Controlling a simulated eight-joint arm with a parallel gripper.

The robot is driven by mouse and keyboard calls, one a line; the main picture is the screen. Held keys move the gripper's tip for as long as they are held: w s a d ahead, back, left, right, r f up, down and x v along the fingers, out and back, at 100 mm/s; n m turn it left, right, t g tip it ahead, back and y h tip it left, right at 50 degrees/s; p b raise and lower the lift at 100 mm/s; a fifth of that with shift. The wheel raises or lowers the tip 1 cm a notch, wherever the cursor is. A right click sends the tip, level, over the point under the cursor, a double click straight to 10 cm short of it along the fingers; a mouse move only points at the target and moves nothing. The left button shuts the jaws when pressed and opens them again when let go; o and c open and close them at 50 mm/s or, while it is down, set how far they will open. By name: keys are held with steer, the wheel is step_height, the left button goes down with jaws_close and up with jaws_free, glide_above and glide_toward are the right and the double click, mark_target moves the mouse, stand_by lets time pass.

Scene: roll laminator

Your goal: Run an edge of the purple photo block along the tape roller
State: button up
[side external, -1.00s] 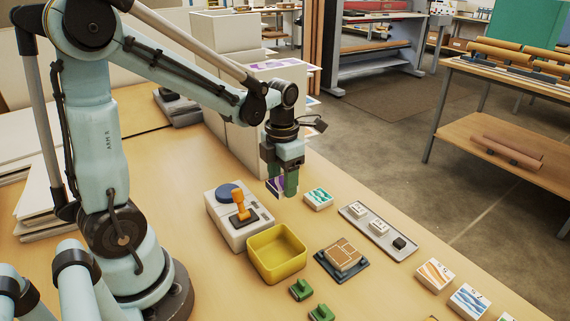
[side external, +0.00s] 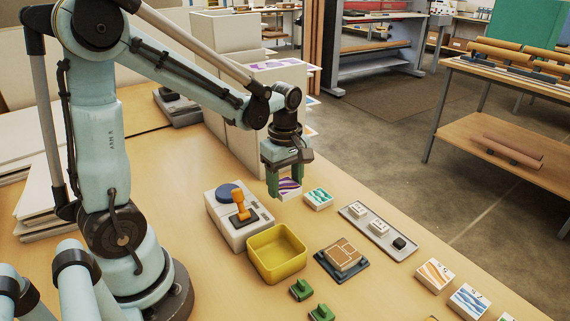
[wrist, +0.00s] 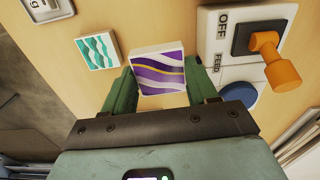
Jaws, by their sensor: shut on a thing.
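The purple photo block (side external: 289,187) is white with purple and yellow wavy stripes on its face. It also shows in the wrist view (wrist: 158,75), between the two green fingers. My gripper (side external: 287,190) points down and is shut on the block, beside the white feed unit. I cannot tell whether the block is clear of the table. The white feed unit (side external: 228,228), with an orange lever and blue disc, also shows in the wrist view (wrist: 212,20), marked OFF and FEED. I cannot pick out the tape roller with certainty.
A teal-striped block (side external: 318,198) lies close to the right of my gripper. A yellow bin (side external: 277,254), a brown block on a dark base (side external: 343,257), a grey tray (side external: 398,251) and green pieces (side external: 301,290) stand nearer. White boxes (side external: 262,150) rise behind.

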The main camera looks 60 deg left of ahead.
mark_target(276, 215)
steer(key=m, duration=0.5)
steer(key=shift+w+f+m, duration=0.1)
steer(key=shift+f+m, duration=0.05)
steer(key=shift+m, duration=0.15)
steer(key=m, duration=0.3)
steer(key=shift+d, duration=0.1)
steer(key=m, duration=0.5)
steer(key=shift+w+d+f+m, duration=0.1)
steer(key=shift+f+m, duration=0.05)
steer(key=shift+m, duration=0.15)
steer(key=m, duration=0.4)
steer(key=shift+f, duration=0.1)
steer(key=shift+s+f, duration=0.25)
steer(key=shift+f, duration=0.55)
steer(key=shift+s+f, duration=0.3)
steer(key=shift+f, duration=0.5)
steer(key=shift+s+f, duration=0.25)
steer(key=shift+f, duration=0.55)
steer(key=shift+s+f, duration=0.35)
steer(key=shift+f, duration=0.05)
steer(key=shift+a, duration=0.25)
steer(key=shift+s+a, duration=0.1)
steer(key=shift+a, duration=0.25)
